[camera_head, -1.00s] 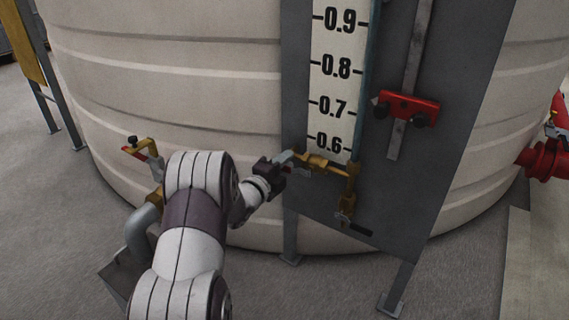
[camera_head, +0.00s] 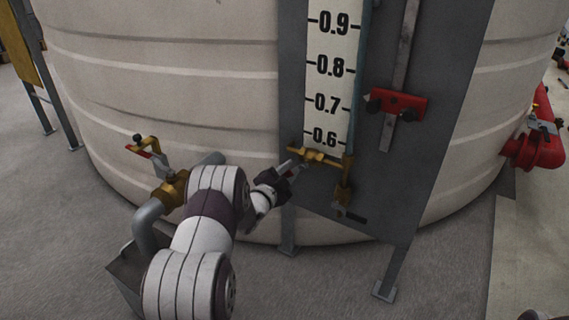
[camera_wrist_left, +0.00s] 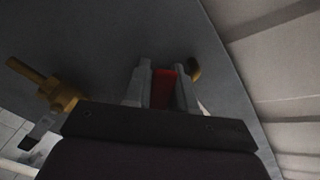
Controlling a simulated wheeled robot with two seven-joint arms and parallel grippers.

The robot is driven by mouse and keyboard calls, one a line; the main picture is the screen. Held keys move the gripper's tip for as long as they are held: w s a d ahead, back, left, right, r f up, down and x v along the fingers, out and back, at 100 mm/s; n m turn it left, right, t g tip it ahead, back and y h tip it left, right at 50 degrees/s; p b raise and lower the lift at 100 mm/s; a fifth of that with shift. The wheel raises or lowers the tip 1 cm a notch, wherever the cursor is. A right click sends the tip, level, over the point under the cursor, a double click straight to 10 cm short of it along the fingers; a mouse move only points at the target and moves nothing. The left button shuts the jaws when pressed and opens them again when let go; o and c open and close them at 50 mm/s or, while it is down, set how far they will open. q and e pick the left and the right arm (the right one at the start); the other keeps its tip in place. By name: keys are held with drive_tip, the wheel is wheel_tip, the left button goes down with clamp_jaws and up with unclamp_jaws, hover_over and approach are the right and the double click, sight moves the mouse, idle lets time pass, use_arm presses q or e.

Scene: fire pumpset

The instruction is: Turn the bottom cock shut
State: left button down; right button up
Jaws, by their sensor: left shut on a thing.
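The bottom cock (camera_head: 318,157) is a brass fitting at the foot of the level gauge, just under the 0.6 mark. My left gripper (camera_head: 291,166) reaches it from the left in the head view. In the left wrist view, a red lever (camera_wrist_left: 163,88) stands between the two grey fingers of my left gripper (camera_wrist_left: 160,82), which is shut on it. The fingers and hand hide most of the lever in the head view. A bit of brass (camera_wrist_left: 195,70) shows beside the right finger. My right gripper is not in view.
A brass drain cock with a black lever (camera_head: 345,200) hangs just below right. The grey gauge board (camera_head: 400,190) stands on legs before the pale tank (camera_head: 170,80). A pipe with a brass valve (camera_head: 172,188) lies beside my left arm. A red clamp (camera_head: 396,103) sits higher on the board.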

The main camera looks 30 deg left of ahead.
use_arm(q)
drive_tip(key=shift+s+d+f+n+p, duration=0.1)
drive_tip(key=shift+d+f+n+p, duration=0.55)
drive_tip(key=shift+n, duration=1.05)
drive_tip(key=shift+s+d+f+n+p, duration=0.1)
drive_tip(key=shift+d+f+n+p, duration=0.15)
drive_tip(key=shift+d+n+p, duration=1.15)
drive_tip(key=shift+s+d+f+n+p, duration=0.1)
drive_tip(key=shift+d+f+n+p, duration=0.4)
drive_tip(key=shift+n, duration=1.5)
drive_tip(key=shift+d, duration=0.15)
drive_tip(key=c, duration=1)
unclamp_jaws()
drive_tip(key=shift+r, duration=0.1)
drive_tip(key=s+p, duration=0.1)
drive_tip(key=s, duration=0.3)
drive_tip(key=s+p, duration=0.2)
drive_tip(key=s, duration=0.2)
drive_tip(key=s+a+p, duration=0.1)
drive_tip(key=s+p, duration=0.1)
drive_tip(key=s, duration=0.2)
drive_tip(key=shift+s, duration=0.3)
